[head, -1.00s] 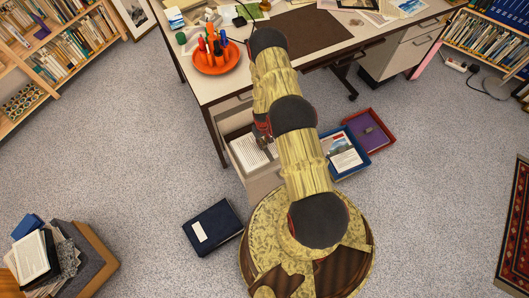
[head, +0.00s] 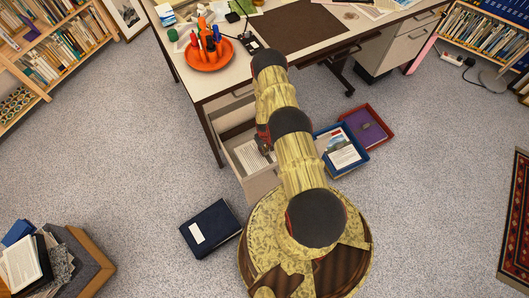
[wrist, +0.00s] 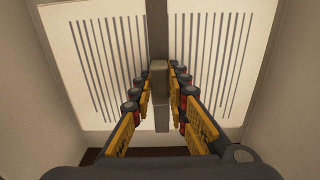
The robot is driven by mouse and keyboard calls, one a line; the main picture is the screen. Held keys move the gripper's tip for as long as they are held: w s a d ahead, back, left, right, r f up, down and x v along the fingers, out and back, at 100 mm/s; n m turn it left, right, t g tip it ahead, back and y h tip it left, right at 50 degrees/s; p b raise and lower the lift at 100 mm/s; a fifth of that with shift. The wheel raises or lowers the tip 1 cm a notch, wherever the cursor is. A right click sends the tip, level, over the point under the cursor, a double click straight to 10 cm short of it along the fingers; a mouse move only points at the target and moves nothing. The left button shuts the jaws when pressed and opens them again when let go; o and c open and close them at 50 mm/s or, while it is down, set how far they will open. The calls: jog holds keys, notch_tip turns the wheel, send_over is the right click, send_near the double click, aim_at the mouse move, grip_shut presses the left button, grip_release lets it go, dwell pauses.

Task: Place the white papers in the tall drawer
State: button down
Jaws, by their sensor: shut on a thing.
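The white papers (head: 249,157), printed with dark lines, are inside the open drawer (head: 262,187) under the left end of the desk. In the wrist view, the white papers (wrist: 97,60) lie on both sides of a dark grey band (wrist: 157,25). My gripper (head: 265,146) is down at the drawer; in the wrist view my gripper (wrist: 160,84) is closed on a raised grey piece at the band's middle. Pale drawer walls (wrist: 291,70) stand on both sides of the papers. My arm hides part of the drawer; whether the papers touch its floor is unclear.
The desk (head: 225,92) with an orange tray (head: 208,60) of bottles is above the drawer. A blue tray (head: 352,171) and a red tray (head: 388,138) lie right of my arm. A dark blue binder (head: 212,228) lies on the carpet; open floor is at left.

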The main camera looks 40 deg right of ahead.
jog(key=shift+f, duration=0.85)
jog(key=shift+f+b, duration=0.15)
jog(key=shift+b, duration=0.2)
jog(key=c, duration=1.7)
grip_release()
jog(key=shift+c, duration=0.2)
notch_tip(320, 180, up, 12)
jog(key=p, duration=0.4)
jog(key=shift+s, duration=0.1)
